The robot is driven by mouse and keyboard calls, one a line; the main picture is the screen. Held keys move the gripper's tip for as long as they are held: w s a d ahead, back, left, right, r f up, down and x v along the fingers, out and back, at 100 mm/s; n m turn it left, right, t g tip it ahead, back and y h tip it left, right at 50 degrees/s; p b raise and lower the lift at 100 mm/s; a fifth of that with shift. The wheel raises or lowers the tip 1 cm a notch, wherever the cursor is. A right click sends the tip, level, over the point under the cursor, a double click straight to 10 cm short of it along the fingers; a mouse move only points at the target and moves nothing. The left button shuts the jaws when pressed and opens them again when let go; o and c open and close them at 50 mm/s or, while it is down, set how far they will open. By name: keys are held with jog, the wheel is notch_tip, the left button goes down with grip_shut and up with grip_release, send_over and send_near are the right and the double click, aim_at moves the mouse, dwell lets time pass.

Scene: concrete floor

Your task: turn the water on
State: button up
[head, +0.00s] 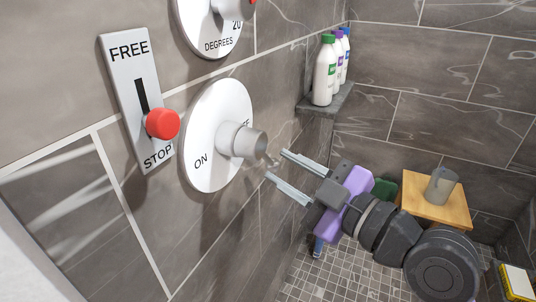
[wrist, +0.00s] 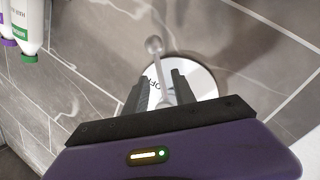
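The water control is a round white dial (head: 205,165) on the wall, marked ON at lower left, with a second, partly hidden word at upper right. A grey cylindrical knob (head: 240,142) sticks out of its middle. A thin lever with a ball end (wrist: 153,45) shows in the wrist view, running between my fingers. My gripper (head: 275,165) is open just right of the knob, its two fingers apart. In the wrist view my gripper (wrist: 158,92) has one finger on each side of the lever; I cannot tell whether either touches it. The dial (wrist: 205,80) lies behind them.
A FREE/STOP slider plate (head: 122,70) with a red knob (head: 162,124) is left of the dial. A DEGREES dial (head: 200,35) is above. Bottles (head: 325,75) stand on a corner shelf (head: 330,105). A wooden stool (head: 428,205) holds a grey cylinder (head: 440,186).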

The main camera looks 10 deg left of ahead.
aim_at(269, 159)
jog(key=shift+x, duration=2.5)
grip_shut()
